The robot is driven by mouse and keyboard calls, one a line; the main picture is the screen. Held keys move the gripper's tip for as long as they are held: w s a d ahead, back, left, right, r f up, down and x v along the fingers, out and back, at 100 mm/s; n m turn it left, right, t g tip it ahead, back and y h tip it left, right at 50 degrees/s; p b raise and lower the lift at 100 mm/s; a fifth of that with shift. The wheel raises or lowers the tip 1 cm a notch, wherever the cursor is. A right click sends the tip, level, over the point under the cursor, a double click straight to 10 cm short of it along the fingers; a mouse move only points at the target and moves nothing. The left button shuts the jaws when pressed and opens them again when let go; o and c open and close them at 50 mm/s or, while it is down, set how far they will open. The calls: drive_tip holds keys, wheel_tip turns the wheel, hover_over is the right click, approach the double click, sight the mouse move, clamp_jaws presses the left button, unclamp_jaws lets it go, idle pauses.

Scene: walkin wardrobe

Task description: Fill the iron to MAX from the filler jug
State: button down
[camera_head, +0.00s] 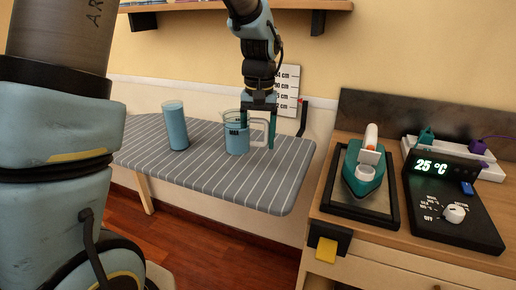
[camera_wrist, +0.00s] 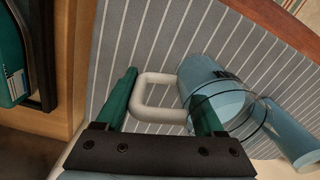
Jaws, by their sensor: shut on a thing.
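The filler jug (camera_head: 237,142), clear with blue contents and dark lettering on its side, stands upright on the striped ironing board. It also shows in the wrist view (camera_wrist: 212,85). My gripper (camera_head: 259,135) reaches down from above and is shut on the jug's pale handle. In the wrist view the handle (camera_wrist: 141,103) lies between the green fingers of my gripper (camera_wrist: 165,100). The teal iron (camera_head: 363,170) with its pale upper part rests on a black-framed plate (camera_head: 393,212) on the wooden counter at right. The iron's water level and MAX mark cannot be made out.
A blue cylinder (camera_head: 175,126) stands left of the jug on the ironing board (camera_head: 250,190). A black control unit (camera_head: 450,210) reading 25 °C with a white dial is right of the iron. A white power strip (camera_head: 468,158) lies behind. A gap separates board and counter.

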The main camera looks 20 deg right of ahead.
drive_tip(key=shift+r, duration=1.6)
drive_tip(key=shift+s+r, duration=0.1)
drive_tip(key=shift+r, duration=0.05)
